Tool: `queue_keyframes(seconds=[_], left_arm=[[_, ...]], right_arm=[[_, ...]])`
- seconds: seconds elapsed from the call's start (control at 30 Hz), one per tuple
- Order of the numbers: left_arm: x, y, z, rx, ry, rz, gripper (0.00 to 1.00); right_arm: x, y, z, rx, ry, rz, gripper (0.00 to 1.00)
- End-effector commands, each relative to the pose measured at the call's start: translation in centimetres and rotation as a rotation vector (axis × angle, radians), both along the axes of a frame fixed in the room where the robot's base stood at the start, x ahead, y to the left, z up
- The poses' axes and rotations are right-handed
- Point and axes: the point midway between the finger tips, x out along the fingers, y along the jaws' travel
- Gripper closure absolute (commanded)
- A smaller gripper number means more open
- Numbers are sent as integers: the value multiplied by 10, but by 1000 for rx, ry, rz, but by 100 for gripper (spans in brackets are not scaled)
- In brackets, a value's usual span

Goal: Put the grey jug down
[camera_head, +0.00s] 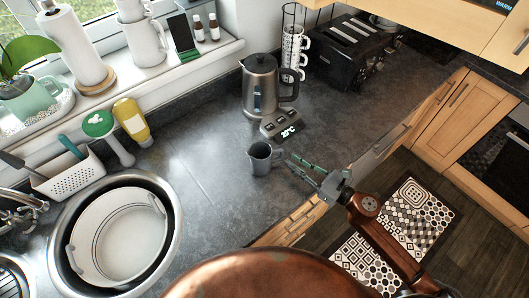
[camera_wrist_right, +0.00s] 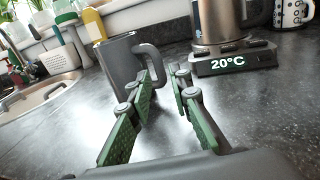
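The grey jug (camera_head: 260,158) stands upright on the dark worktop, in front of the kettle's base, with its handle towards my right gripper. In the wrist view the jug (camera_wrist_right: 121,62) is ahead and slightly left, and a finger hides part of its lower side. My right gripper (camera_head: 291,162) is just to the right of the jug in the head view. Its green-padded fingers (camera_wrist_right: 162,80) are apart with nothing between them. The fingertips are close to the handle; whether they touch it I cannot tell. My left gripper is not in view.
A kettle (camera_head: 260,85) stands on its base reading 20°C (camera_head: 283,124), behind the jug. A mug rack (camera_head: 294,50) and black toaster (camera_head: 352,50) are further back. A round sink (camera_head: 60,250) with a white bowl is left. Worktop between sink and jug is clear.

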Motion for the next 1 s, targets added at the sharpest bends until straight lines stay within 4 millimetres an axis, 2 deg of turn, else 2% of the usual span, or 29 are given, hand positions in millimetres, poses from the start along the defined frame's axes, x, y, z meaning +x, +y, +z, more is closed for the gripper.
queue_keyframes(seconds=[0.13, 0.27, 0.5, 0.63, 0.77, 1.0], left_arm=[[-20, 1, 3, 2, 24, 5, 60], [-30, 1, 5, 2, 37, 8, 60], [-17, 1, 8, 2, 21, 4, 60], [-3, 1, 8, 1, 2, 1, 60], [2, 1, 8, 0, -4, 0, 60], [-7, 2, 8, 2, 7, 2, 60]], right_arm=[[9, 6, 0, 0, 0, -11, 81], [19, 17, -1, 0, -1, -14, 81], [40, 39, -3, 1, -1, -16, 81], [43, 42, -4, -1, 1, -14, 81], [43, 43, -4, 0, 1, -13, 81], [43, 43, -4, -1, 1, -12, 97]])
